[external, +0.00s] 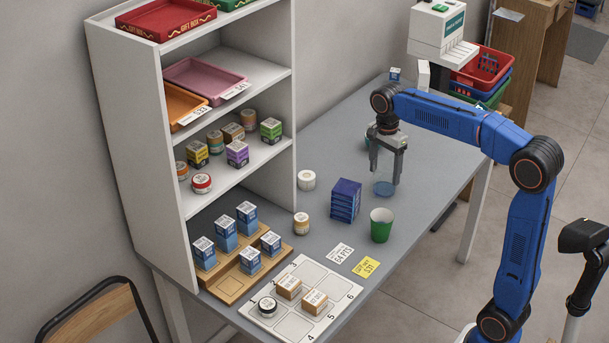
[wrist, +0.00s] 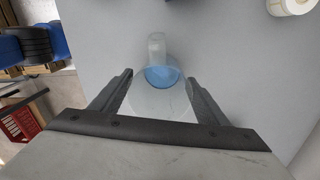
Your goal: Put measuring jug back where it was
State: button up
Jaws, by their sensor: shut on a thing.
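The measuring jug (external: 384,188) is clear, with blue at its bottom. In the external view it shows under and between the fingers of my gripper (external: 385,175), over the grey counter (external: 420,178). In the wrist view the clear jug with its blue part (wrist: 161,76) lies between the two fingers of my gripper (wrist: 160,82). My gripper points down and is shut on the jug. Whether the jug's base touches the counter I cannot tell. The fingers and the clear wall make its outline hard to see.
A white roll (external: 307,180) is to the left by the shelf unit (external: 140,130). A white machine (external: 437,35) and baskets (external: 482,68) are behind. The counter at right is bare.

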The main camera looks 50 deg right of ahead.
jog(key=o, duration=1.3)
notch_tip(320, 180, up, 12)
jog(key=shift+w, duration=0.3)
jog(key=shift+s+r, duration=0.1)
jog(key=s+a+f+n+t, duration=0.2)
jog(key=s+a+f+n, duration=0.1)
jog(key=s+f+n, duration=0.7)
jog(key=s+a+f+n+t, duration=0.3)
jog(key=s+f+n, duration=0.7)
jog(key=s+f, duration=0.5)
jog(key=s, duration=0.6)
jog(key=shift+s+f, duration=0.15)
jog(key=shift+f, duration=0.2)
